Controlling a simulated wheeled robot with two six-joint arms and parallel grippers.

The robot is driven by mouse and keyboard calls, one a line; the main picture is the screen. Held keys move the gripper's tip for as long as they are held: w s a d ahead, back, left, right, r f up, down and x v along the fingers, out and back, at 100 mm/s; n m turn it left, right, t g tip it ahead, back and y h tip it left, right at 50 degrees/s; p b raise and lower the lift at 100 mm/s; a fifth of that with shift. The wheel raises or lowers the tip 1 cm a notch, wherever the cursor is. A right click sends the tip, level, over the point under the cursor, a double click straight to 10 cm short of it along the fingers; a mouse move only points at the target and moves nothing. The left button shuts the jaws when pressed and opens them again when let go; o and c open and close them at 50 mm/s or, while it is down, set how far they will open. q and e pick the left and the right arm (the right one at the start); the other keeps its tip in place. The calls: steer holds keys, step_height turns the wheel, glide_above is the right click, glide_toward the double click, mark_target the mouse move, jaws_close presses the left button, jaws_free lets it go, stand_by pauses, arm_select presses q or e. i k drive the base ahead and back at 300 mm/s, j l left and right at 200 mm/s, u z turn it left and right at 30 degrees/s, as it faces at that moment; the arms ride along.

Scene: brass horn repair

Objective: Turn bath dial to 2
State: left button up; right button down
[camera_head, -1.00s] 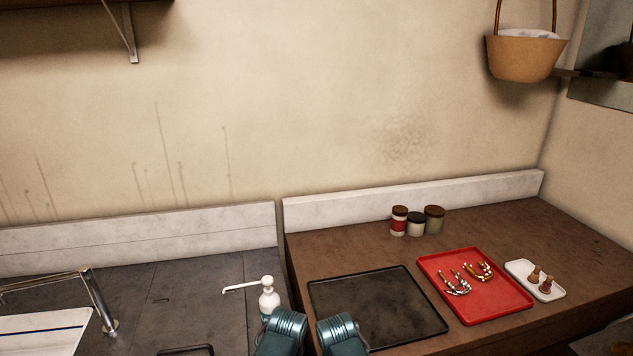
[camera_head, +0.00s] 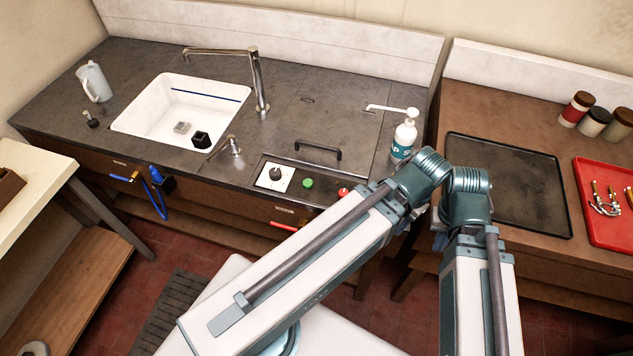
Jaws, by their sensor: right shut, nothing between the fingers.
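The dial (camera_head: 276,174) is a dark knob on a white square plate, on a panel at the counter's front edge. Its markings and pointer are too small to read. A green button (camera_head: 307,183) and a red button (camera_head: 344,192) sit to its right. A dark lid with a black handle (camera_head: 318,151) lies behind the panel. My folded right arm (camera_head: 440,180) crosses the lower middle, right of the dial, partly over the panel's right end. My right gripper is shut and empty; its fingertips are hard to make out. My left gripper is not in view.
A white sink (camera_head: 160,122) with a faucet (camera_head: 258,80) is left of the panel. A soap bottle (camera_head: 404,138) stands behind my arm. A black tray (camera_head: 520,205) and a red tray (camera_head: 597,225) lie on the right counter. The space above the dial is clear.

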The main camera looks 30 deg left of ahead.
mark_target(275, 173)
steer(key=u, duration=1.45)
